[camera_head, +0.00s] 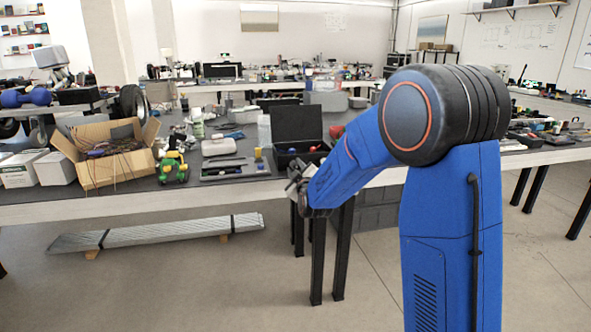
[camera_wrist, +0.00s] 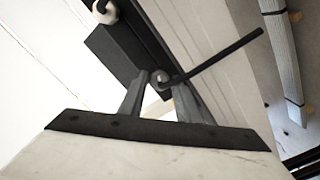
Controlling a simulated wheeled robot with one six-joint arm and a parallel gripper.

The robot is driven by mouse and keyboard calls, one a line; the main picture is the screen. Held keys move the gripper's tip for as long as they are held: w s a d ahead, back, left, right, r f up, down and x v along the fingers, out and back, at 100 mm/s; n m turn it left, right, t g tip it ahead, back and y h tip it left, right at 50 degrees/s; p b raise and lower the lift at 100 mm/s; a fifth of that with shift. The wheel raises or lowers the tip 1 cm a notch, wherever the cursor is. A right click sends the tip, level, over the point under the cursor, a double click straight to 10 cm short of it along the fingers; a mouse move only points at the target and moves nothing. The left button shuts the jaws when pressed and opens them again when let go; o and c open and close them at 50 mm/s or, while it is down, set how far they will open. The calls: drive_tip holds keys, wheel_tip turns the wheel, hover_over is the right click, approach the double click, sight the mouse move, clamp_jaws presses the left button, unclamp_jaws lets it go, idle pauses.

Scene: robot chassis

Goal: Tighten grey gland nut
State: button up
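In the wrist view, a small grey round nut (camera_wrist: 160,78) sits at the end of a dark box (camera_wrist: 115,50), with a thin black rod or cable (camera_wrist: 220,54) running from it to the upper right. My gripper (camera_wrist: 160,88) has one finger on each side of this nut, close to it. I cannot tell whether the fingers touch it. A paler round fitting (camera_wrist: 103,11) is on the box's far side. In the head view, my gripper (camera_head: 301,192) is small and dark at the workbench's front edge; the nut cannot be made out there.
The workbench (camera_head: 225,196) holds a cardboard box of wires (camera_head: 107,171), a green toy tractor (camera_head: 173,168), an open black case (camera_head: 297,125) and a tool tray (camera_head: 235,168). Open floor lies in front.

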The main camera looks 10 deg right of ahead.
clamp_jaws()
drive_tip(key=shift+m, duration=0.3)
drive_tip(key=m, duration=0.5)
drive_tip(key=shift+m, duration=0.3)
drive_tip(key=m, duration=0.6)
idle(0.4)
unclamp_jaws()
